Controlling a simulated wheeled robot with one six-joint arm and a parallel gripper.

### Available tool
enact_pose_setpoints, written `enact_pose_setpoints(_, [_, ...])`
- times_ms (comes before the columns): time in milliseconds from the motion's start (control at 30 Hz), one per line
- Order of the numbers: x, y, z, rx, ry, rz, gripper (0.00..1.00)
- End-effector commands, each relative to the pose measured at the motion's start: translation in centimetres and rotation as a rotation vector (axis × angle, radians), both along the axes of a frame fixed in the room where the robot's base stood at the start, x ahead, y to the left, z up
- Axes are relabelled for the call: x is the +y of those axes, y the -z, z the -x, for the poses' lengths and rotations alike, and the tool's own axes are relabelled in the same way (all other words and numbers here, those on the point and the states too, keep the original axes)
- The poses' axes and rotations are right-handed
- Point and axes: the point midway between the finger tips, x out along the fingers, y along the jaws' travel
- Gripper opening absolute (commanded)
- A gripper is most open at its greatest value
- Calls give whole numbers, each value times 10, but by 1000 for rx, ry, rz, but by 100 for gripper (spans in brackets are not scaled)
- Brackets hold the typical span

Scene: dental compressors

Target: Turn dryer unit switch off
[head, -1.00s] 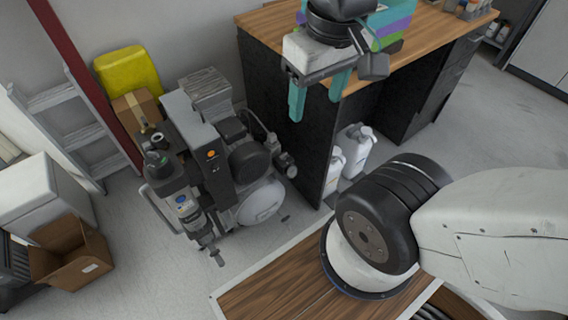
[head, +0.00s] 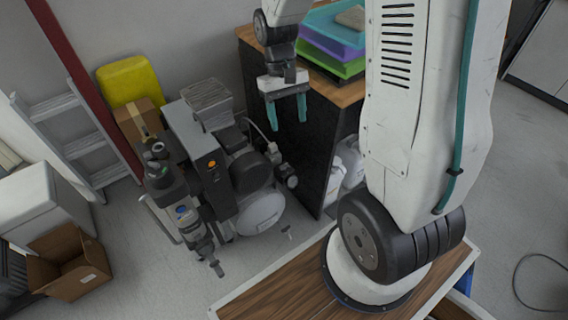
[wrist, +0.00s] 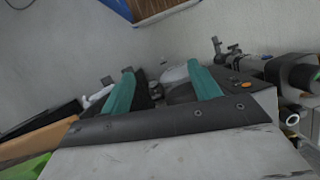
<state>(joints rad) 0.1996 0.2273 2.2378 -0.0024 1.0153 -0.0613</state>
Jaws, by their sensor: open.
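The compressor and dryer unit (head: 188,125) stands on the floor left of centre in the head view. An orange round switch (head: 212,163) shows on the dark front panel of its grey box. In the wrist view the orange switch (wrist: 246,85) lies to the right of my fingers. My gripper (head: 288,124) is open and empty, with two teal fingers pointing down. In the head view it is to the right of the unit and appears above it, apart from the switch. In the wrist view my fingers (wrist: 162,82) partly cover the unit. The switch's position is too small to tell.
A wooden-topped dark counter (head: 345,92) with stacked trays (head: 333,42) stands right of the unit. A cardboard box (head: 68,262), a ladder (head: 75,145) and a yellow case (head: 130,76) are at left. Floor before the unit is clear.

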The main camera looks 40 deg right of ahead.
Motion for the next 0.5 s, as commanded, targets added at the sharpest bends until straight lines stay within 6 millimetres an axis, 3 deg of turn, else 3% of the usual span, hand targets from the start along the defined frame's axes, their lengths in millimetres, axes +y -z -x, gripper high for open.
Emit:
enact_pose_setpoints(33, [-7,22,-11,16,3,-6,62])
enact_pose_setpoints(200, [-29,92,-44,28,5,-22,62])
enact_pose_setpoints(367, [-49,168,-69,23,0,-36,62])
enact_pose_setpoints(500, [-66,240,-85,0,-10,-43,62])
